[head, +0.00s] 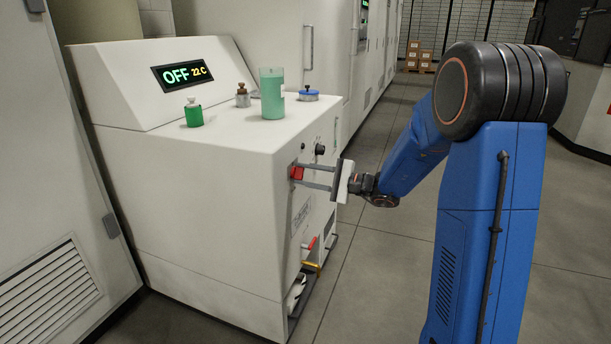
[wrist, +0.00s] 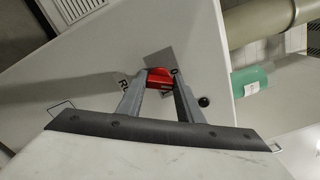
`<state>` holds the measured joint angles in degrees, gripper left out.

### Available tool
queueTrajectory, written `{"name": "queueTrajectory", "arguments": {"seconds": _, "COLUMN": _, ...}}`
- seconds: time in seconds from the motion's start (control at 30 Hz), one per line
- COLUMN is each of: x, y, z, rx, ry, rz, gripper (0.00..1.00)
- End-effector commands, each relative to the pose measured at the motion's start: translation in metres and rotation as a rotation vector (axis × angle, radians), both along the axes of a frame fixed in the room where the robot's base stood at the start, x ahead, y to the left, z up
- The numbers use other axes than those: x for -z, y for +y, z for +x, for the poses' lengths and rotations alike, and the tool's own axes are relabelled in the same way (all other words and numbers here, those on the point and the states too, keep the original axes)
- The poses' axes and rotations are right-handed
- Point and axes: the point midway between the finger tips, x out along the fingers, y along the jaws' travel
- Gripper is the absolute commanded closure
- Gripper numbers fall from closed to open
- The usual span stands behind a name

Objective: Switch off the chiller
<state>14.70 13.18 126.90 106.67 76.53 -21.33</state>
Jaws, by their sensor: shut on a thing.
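The chiller (head: 200,220) is a white cabinet with a sloped console. In the wrist view my gripper (wrist: 160,82) is shut on the red knob (wrist: 160,78), which sits on a grey plate with partly hidden lettering.
On the chiller top stand a green bottle (head: 194,113), a small grey bottle (head: 242,96), a tall green beaker (head: 271,94) and a blue-lidded jar (head: 308,94). A black knob (head: 320,149) and a red-handled lever (head: 312,243) are on the same face. Floor at right is clear.

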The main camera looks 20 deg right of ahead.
Motion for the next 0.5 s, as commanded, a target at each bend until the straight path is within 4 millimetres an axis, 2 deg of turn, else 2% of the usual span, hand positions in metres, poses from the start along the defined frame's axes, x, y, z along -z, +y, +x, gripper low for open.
{"name": "queueTrajectory", "arguments": {"seconds": 0.5, "x": 0.0027, "y": 0.0001, "z": -0.0009, "rx": 0.0, "ry": -0.333, "rz": -0.245, "gripper": 0.9}}
